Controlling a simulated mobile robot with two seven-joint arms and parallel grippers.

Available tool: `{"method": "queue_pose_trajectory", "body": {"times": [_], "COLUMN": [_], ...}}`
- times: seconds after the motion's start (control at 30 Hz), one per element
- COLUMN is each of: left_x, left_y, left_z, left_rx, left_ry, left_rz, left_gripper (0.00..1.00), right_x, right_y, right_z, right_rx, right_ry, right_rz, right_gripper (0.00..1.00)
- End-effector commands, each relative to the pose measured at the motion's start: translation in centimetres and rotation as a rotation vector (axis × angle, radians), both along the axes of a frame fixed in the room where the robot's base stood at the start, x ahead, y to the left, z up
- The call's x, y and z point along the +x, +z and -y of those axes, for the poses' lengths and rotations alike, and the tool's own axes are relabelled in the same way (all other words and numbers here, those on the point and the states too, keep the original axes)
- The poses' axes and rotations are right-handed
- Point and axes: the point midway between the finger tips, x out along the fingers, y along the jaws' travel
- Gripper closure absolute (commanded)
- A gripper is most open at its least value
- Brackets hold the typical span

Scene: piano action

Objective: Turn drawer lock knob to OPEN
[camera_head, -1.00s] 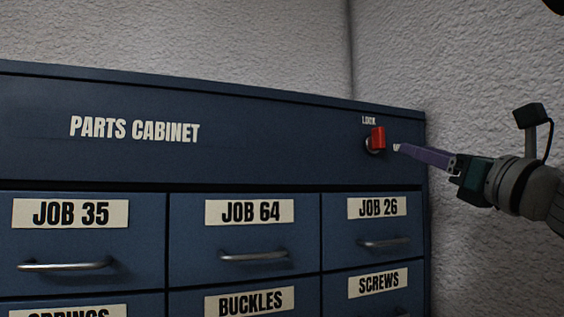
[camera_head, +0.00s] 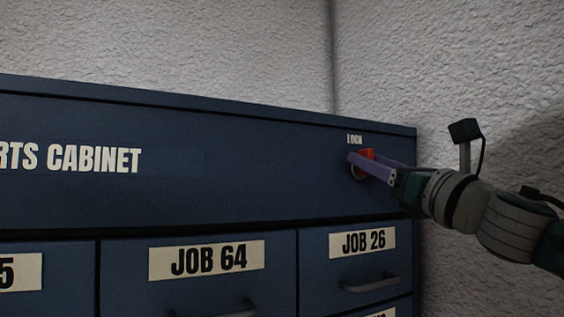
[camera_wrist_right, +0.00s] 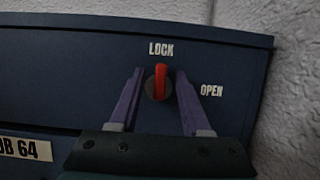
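The red lock knob (camera_wrist_right: 160,81) sits on a dark round base on the cabinet's top panel. In the right wrist view its handle stands nearly upright under the LOCK label (camera_wrist_right: 161,49); the OPEN label (camera_wrist_right: 211,91) is to its right. My right gripper (camera_wrist_right: 158,76) is open, with one purple finger on each side of the knob and gaps showing between fingers and knob. In the head view the right gripper (camera_head: 366,160) partly hides the red knob (camera_head: 367,154). My left gripper is not in view.
The blue parts cabinet (camera_head: 230,190) has labelled drawers below the top panel, with metal handles such as the one on JOB 26 (camera_head: 368,284). A rough white wall (camera_head: 460,90) stands close to the cabinet's right side.

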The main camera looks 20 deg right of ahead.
Motion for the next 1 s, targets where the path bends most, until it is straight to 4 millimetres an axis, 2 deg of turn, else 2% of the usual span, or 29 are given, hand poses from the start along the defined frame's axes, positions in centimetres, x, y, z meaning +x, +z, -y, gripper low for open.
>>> {"method": "queue_pose_trajectory", "body": {"times": [0.07,0.4,1.0], "left_x": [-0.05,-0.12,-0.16], "left_y": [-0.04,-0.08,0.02], "left_z": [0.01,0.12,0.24], "left_rx": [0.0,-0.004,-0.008], "left_ry": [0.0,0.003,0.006], "left_rz": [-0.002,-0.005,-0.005], "left_gripper": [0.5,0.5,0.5], "right_x": [0.0,0.02,0.08], "right_y": [0.0,-0.04,-0.24], "right_z": [0.01,0.02,0.04], "right_rx": [0.0,0.001,0.024], "right_ry": [0.0,0.0,-0.001], "right_rz": [0.0,-0.001,-0.008], "right_gripper": [0.6,0.99,1.0]}}
